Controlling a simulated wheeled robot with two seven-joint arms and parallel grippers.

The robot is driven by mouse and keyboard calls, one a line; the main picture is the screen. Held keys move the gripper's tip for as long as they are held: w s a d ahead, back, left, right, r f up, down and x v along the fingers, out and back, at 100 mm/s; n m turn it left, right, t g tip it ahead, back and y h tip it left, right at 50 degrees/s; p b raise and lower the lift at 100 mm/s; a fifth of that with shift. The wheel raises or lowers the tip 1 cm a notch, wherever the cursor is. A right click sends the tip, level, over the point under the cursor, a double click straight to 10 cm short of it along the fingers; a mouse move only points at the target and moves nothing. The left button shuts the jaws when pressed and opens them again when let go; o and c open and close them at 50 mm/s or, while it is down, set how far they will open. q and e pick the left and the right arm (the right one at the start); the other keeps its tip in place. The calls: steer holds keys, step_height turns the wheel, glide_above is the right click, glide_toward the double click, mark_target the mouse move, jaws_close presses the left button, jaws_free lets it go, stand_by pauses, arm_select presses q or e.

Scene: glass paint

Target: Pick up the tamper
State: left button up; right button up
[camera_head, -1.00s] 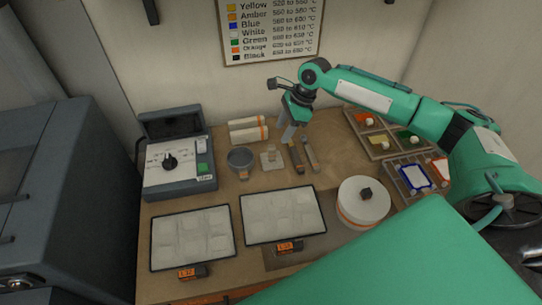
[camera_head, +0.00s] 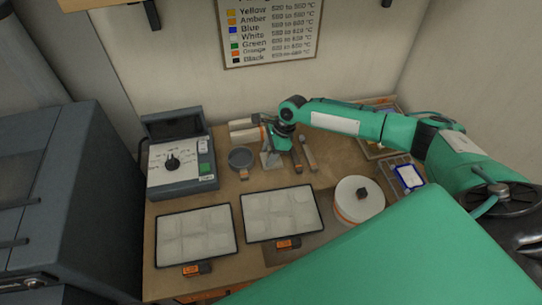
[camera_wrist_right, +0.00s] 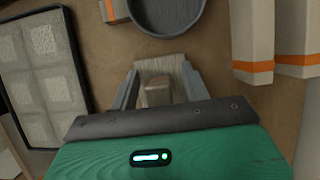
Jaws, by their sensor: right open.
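The tamper (camera_wrist_right: 162,70), a pale block with a short upright handle (camera_wrist_right: 158,94), stands on the wooden worktop. In the right wrist view my right gripper (camera_wrist_right: 160,78) is open, with one finger on each side of the tamper. I cannot tell whether the fingers touch it. In the head view this gripper (camera_head: 271,158) reaches down over the tamper and hides most of it. My left gripper is in neither view.
Two tools (camera_head: 308,154) lie to the right. Two framed white trays (camera_head: 195,236) and a round white container (camera_head: 358,199) are nearer.

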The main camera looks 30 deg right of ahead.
mark_target(269, 148)
jaws_close()
steer(key=shift+r, duration=0.1)
step_height(269, 148, up, 20)
steer(key=b, duration=0.4)
steer(key=shift+b, duration=0.3)
